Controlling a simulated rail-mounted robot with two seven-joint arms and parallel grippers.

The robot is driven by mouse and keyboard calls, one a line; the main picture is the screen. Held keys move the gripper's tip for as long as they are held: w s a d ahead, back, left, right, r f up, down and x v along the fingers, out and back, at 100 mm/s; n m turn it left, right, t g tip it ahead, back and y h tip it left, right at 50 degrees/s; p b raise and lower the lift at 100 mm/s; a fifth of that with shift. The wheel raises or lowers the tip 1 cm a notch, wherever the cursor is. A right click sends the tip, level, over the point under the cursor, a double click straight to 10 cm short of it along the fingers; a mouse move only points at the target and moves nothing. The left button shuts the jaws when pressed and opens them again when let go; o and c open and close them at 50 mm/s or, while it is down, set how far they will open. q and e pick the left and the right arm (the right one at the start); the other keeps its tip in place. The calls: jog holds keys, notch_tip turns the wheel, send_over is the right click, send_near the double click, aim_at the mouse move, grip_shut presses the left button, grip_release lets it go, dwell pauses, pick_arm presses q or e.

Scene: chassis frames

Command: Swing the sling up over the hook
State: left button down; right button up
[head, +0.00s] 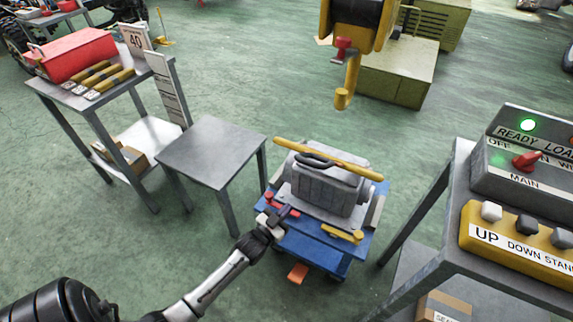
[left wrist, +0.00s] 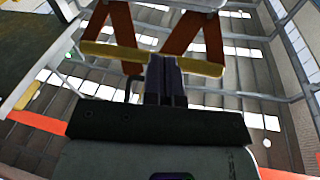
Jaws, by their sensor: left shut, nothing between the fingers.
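The yellow hook (head: 345,92) hangs from a yellow hoist body at the top of the head view, above and behind a grey housing (head: 325,190). The housing sits on a blue cart (head: 300,240). A long yellow band (head: 345,160), which looks like the sling, lies across the housing's top. A dark looped piece (head: 318,161) lies against it; I cannot tell if they join. My left gripper (head: 286,213) is at the cart's near left corner, below the band and beside a red part. Its fingers (left wrist: 166,82) are together and empty in the left wrist view. My right gripper is out of view.
A bare grey table (head: 212,150) stands left of the cart. A bench with a red toolbox (head: 72,55) is farther left. A control stand with a yellow button box (head: 515,238) is at right. A yellow clamp-like part (head: 342,234) sits on the cart's front edge.

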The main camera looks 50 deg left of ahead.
pick_arm(q)
jog(key=s+d+r+m+t+h, duration=0.1)
jog(key=s+r+m+t, duration=0.1)
jog(key=s+r+t, duration=0.4)
notch_tip(320, 180, up, 3)
jog(key=t, duration=0.2)
jog(key=shift+t, duration=0.3)
jog(key=b+x, duration=0.2)
jog(key=x, duration=1.2)
jog(key=shift+f, duration=0.1)
